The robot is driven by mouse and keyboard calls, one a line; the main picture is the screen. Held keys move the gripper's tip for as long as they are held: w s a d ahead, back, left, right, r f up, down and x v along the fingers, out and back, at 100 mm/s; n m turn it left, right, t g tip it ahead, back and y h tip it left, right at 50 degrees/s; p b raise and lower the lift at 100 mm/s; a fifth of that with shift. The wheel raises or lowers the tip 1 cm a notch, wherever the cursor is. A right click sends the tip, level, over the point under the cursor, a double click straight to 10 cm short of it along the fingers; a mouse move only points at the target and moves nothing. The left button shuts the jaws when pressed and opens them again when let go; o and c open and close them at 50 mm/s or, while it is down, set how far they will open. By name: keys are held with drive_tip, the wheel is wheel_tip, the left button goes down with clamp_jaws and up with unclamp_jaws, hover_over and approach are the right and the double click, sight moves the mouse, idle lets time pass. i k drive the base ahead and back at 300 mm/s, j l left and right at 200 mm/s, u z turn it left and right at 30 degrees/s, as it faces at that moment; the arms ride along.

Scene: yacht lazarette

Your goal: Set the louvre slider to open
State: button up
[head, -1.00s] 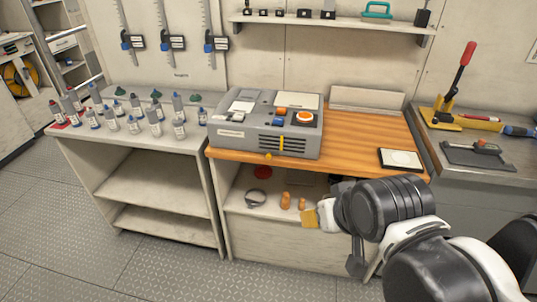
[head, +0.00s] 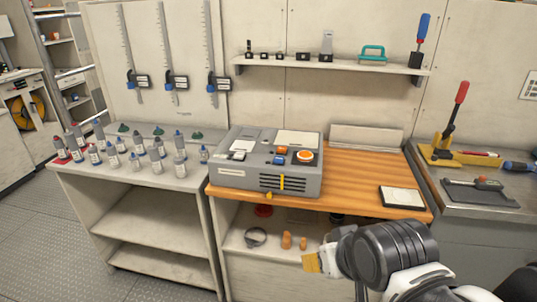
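The grey machine (head: 225,178) stands on the wooden worktop, its front facing me. Its front face has a dark slotted louvre (head: 296,182) with an upright yellow slider tab (head: 282,183) near the middle of the slots. An orange-yellow knob (head: 268,195) sits low on the front edge. My gripper (head: 312,262) is at the lower right, below the worktop edge and apart from the machine. One yellow finger pad shows, pointing left. The other finger is not clearly visible, so I cannot tell its opening.
The wooden worktop (head: 365,175) has free room right of the machine, with a black-framed white plate (head: 401,198) near its front edge. Several bottles (head: 157,160) stand on the left bench. A lower shelf (head: 236,240) holds a ring clamp and small orange pieces.

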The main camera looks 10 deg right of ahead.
sight(270, 196)
drive_tip(key=i+j+z, duration=0.5)
drive_tip(key=z, duration=0.2)
